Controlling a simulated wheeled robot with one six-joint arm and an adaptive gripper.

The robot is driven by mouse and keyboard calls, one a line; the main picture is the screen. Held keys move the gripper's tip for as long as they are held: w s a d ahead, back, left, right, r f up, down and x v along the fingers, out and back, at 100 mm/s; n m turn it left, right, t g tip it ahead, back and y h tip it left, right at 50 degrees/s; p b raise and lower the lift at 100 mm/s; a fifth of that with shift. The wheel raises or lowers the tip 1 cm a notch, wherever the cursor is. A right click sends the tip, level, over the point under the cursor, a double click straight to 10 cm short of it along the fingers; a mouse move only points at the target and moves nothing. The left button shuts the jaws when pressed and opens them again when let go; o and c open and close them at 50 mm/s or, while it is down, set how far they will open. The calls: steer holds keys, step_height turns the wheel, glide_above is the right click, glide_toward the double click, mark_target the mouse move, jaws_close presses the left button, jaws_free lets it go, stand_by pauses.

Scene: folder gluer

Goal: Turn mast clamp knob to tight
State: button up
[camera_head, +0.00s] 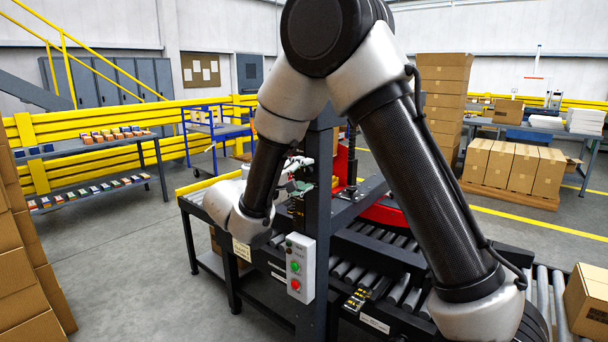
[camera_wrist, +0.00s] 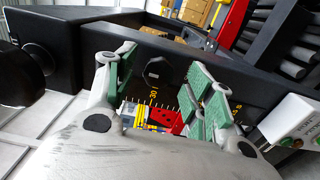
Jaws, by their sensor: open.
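A black, many-sided knob (camera_wrist: 158,72), apparently the mast clamp knob, sits on a dark beam face (camera_wrist: 190,50) in the wrist view. My gripper (camera_wrist: 161,63) is open, with its green-padded fingers on either side of the knob in the picture. The knob is beyond the fingertips or between them; I cannot tell the exact depth. No contact shows. A scale with a red pointer plate (camera_wrist: 168,122) lies below the knob, partly behind the fingers. In the head view my gripper (camera_head: 297,184) is partly hidden by the dark post, and the knob cannot be made out.
A control box (camera_head: 300,268) with green and red buttons is on the dark post (camera_head: 319,190); it also shows at the right in the wrist view (camera_wrist: 292,125). A roller conveyor (camera_head: 400,290) runs to the right. Cartons (camera_head: 35,255) stand at the left. Open floor (camera_head: 130,270) lies between.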

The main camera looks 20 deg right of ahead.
steer(key=v, duration=1)
steer(key=shift+s+a, duration=0.15)
steer(key=s+d+f+n+g+y, duration=0.1)
steer(key=s+d+f+g+y, duration=0.25)
steer(key=s+d+g, duration=0.2)
steer(key=s+d+f+n+g+y, duration=0.1)
steer(key=s+d+f+g+y, duration=0.1)
steer(key=s+d+f+g, duration=0.4)
steer(key=s+d+r+m+t+y, duration=0.5)
steer(key=s+d+r+m+y, duration=0.4)
steer(key=s+d, duration=0.4)
steer(key=shift+s+r, duration=0.85)
steer(key=shift+s, duration=0.1)
